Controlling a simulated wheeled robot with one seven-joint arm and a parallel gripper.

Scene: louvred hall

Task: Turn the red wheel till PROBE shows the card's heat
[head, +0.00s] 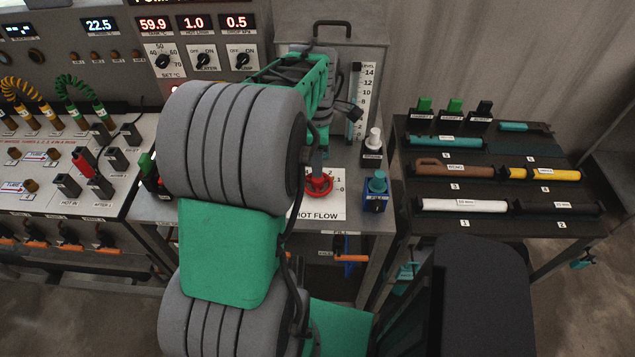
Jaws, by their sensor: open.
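The red wheel (319,187) sits on a white plate marked HOT FLOW (325,210) on the middle bench, with scale marks beside it. My gripper (319,162) points down just above the wheel, mostly hidden behind my grey and green arm. It is open; I cannot tell whether its fingers touch the wheel. A display (100,25) at the upper left reads 22.5, but its label is too small to read. Three red displays read 59.9 (154,24), 1.0 (194,22) and 0.5 (236,21). I cannot make out the card.
A white-topped knob (373,144) and a teal-topped blue block (377,190) stand close right of the wheel. A level tank (362,100) rises behind. A black rack (481,190) of coloured tubes is at the right.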

